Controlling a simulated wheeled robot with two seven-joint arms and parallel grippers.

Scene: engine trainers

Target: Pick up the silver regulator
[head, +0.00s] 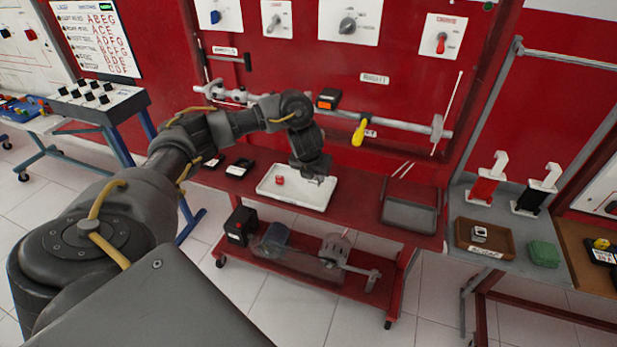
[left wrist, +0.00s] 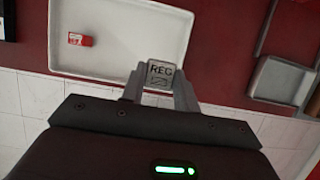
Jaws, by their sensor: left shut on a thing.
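My left gripper (head: 316,178) reaches over the white tray on the red bench. In the left wrist view its fingers (left wrist: 160,90) are shut on a small silver block marked REG, the silver regulator (left wrist: 160,73). The regulator sits between the fingertips at the tray's near edge; I cannot tell whether it touches the tray. The white tray (head: 293,199) also holds a small red block (head: 279,181), which shows at the upper left in the left wrist view (left wrist: 79,40). My right gripper is not in view.
A grey bin (head: 408,215) stands on the bench right of the tray, and two dark items (head: 240,167) lie left of it. A brown tray (head: 464,243) with a small silver item is on the right-hand table. A horizontal bar (head: 395,126) runs behind the bench.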

